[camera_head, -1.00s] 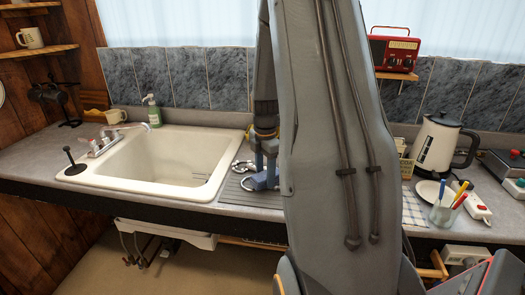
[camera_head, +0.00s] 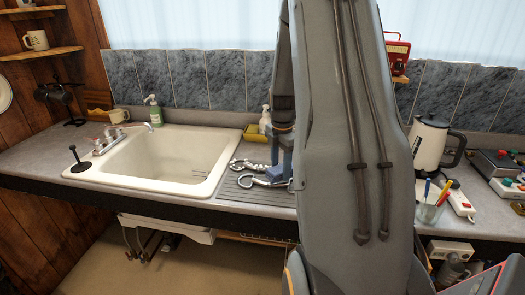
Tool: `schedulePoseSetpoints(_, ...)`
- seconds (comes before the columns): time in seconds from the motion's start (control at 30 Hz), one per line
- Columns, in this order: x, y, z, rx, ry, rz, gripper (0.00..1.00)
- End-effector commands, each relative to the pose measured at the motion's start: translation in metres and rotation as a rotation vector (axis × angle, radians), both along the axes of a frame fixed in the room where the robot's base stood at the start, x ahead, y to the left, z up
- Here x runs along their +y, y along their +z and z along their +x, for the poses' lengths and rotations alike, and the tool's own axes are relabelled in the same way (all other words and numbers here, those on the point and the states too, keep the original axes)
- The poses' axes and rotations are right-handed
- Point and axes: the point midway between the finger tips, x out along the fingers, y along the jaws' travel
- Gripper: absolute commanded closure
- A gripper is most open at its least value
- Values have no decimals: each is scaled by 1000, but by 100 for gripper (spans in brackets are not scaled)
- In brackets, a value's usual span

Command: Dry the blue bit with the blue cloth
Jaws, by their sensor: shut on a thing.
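My gripper (camera_head: 284,168) is low over the ribbed draining area (camera_head: 232,191) right of the sink, partly hidden by my own arm. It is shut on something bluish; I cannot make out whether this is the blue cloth. Two metal bits lie on the draining area just left of and under the gripper: one toward the back (camera_head: 249,165) and one nearer the front edge (camera_head: 257,182). Their right ends are hidden by the gripper. I cannot tell which is the blue bit. No cloth shows clearly.
The white sink (camera_head: 175,160) is left of the bits. A yellow holder (camera_head: 253,132) and a pale bottle (camera_head: 265,120) stand behind them. A kettle (camera_head: 430,143), a pen cup (camera_head: 430,208) and a power strip (camera_head: 457,200) stand right of my arm.

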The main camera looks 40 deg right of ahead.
Motion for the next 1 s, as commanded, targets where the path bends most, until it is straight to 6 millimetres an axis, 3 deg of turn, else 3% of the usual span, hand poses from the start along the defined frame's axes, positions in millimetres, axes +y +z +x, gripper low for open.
schedulePoseSetpoints(0.47, 4, 43, 3, -1, 8, 0, 79)
schedulePoseSetpoints(0.53, 4, 48, 3, -1, 9, 0, 83)
schedulePoseSetpoints(1.0, 7, 55, 2, 1, 10, 0, 83)
